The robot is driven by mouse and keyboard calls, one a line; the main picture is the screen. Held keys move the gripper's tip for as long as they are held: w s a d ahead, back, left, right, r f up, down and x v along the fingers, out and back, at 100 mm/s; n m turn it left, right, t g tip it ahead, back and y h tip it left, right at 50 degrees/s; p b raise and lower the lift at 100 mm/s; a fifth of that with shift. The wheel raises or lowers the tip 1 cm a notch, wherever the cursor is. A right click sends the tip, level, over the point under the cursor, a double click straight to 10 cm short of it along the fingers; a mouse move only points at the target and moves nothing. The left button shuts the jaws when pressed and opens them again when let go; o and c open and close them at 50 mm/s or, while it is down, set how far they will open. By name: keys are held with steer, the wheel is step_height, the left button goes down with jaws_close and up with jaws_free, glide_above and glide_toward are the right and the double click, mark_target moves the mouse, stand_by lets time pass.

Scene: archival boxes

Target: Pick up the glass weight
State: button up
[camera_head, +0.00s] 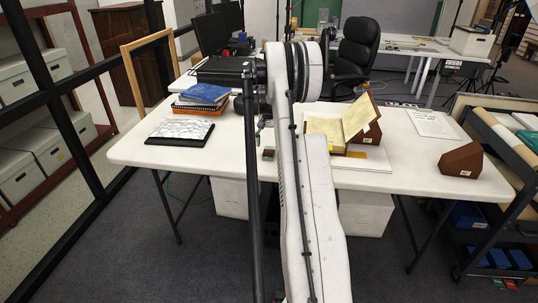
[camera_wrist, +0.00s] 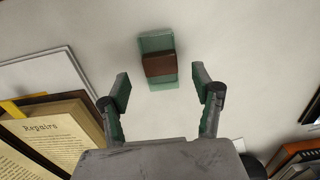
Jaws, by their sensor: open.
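The glass weight is a small greenish, clear block (camera_wrist: 157,43) with a brown band (camera_wrist: 159,64) across its middle. It lies on the white table, ahead of my gripper (camera_wrist: 161,88) in the wrist view. The two fingers are spread apart with nothing between them, and the weight lies just beyond their tips, roughly centred. I cannot tell the height of the fingers above the table. In the head view a small green and brown item (camera_head: 268,153), apparently the weight, shows beside my arm. My arm hides the gripper there.
An open book (camera_wrist: 40,138) on a support lies left in the wrist view and right of my arm in the head view (camera_head: 325,128). Left are stacked books (camera_head: 203,95) and a marbled board (camera_head: 180,130). A brown wedge (camera_head: 461,160) stands right. Table around the weight is clear.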

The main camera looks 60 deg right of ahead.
mark_target(269, 151)
step_height(269, 151, down, 4)
steer(key=shift+d+f, duration=0.1)
steer(key=shift+f, duration=0.1)
steer(key=c, duration=1.4)
steer(key=shift+c, duration=0.2)
steer(key=shift+r, duration=0.15)
